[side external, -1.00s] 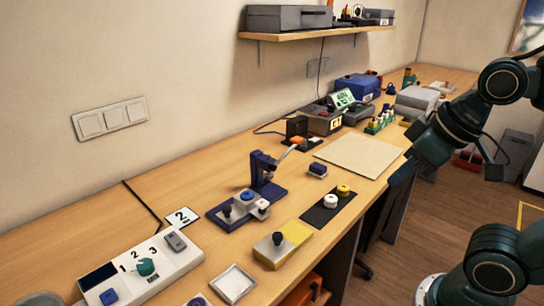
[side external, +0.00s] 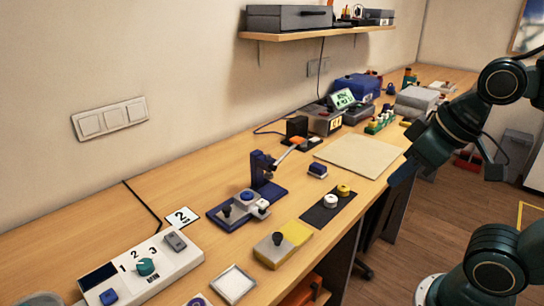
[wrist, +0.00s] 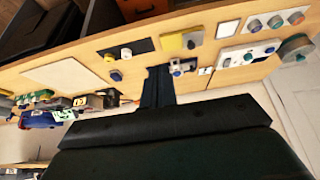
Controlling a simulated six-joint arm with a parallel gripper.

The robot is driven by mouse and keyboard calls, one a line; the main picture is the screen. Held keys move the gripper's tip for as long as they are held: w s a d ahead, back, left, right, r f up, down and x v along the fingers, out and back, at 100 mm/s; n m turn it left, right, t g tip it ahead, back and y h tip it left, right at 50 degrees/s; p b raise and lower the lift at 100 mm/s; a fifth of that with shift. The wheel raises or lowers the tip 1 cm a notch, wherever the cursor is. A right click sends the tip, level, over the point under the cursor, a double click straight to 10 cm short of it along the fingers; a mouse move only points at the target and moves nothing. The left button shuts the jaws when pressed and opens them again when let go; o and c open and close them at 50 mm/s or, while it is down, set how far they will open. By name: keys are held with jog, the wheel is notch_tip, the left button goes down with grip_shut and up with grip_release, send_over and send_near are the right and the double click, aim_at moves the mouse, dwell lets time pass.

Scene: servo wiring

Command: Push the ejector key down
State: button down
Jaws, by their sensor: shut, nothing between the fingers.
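A dark blue press fixture (side external: 263,168) with a lever stands on the bench. Its base carries a grey plate (side external: 238,207) with a black knob, a blue round button (side external: 247,194) and a small white block (side external: 262,207). No part is clearly marked as the ejector key, and I cannot tell which it is. The fixture shows small in the wrist view (wrist: 178,66), partly behind my fingers. My gripper (side external: 397,177) is shut and empty, right of the fixture and well apart from it. Its dark fingers (wrist: 158,74) show together in the wrist view.
A white control box (side external: 150,268) is at front left. A grey and yellow block (side external: 283,243) and a black mat (side external: 318,212) with two knobs lie along the front edge. A beige mat (side external: 358,155) lies bare. Blue and grey boxes stand farther back.

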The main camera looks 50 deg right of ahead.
jog(key=shift+w, duration=0.15)
jog(key=m+t+y, duration=0.1)
jog(key=m+t, duration=0.3)
jog(key=m, duration=0.4)
send_over(265, 204)
notch_tip(265, 204, down, 8)
jog(key=shift+f, duration=0.15)
jog(key=shift+f, duration=4.2)
